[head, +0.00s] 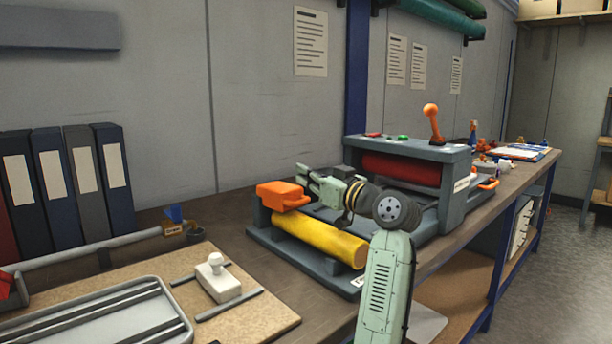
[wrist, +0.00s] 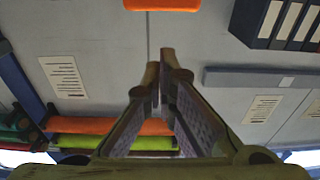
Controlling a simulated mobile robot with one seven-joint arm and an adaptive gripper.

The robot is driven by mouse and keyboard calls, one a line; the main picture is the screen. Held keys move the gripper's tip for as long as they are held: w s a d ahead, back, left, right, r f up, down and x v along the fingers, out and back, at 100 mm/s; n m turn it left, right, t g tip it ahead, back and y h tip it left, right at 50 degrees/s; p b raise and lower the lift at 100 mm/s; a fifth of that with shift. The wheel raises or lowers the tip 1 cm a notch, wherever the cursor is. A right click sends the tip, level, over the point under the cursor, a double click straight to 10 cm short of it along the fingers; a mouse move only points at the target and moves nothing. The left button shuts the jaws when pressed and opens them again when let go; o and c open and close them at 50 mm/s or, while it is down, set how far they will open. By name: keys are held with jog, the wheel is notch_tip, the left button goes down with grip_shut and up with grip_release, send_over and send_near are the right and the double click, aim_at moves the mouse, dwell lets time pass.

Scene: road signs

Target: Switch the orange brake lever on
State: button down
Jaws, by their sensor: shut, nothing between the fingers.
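An orange lever with a ball knob (head: 432,112) stands up, tilted slightly, on top of the grey machine (head: 455,160) with a red roller. A blocky orange piece (head: 282,195) sits at the left end of the stand holding a yellow roller (head: 318,240). I cannot tell from the pictures which is the brake lever. My gripper (head: 304,173) is just above and behind the blocky piece, pointing left, away from the knobbed lever. In the wrist view my gripper (wrist: 167,62) is shut and empty, with an orange part (wrist: 162,4) at the top edge, ahead of the fingertips.
The bench (head: 250,305) bears a metal tray (head: 100,320), a white stamp-like block (head: 217,277) and a long grey rod (head: 95,247) at the left. Several binders (head: 50,180) stand at the wall. A clipboard (head: 520,152) and small items lie at the far right.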

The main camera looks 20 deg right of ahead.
jog(key=v, duration=1.2)
dwell(0.5)
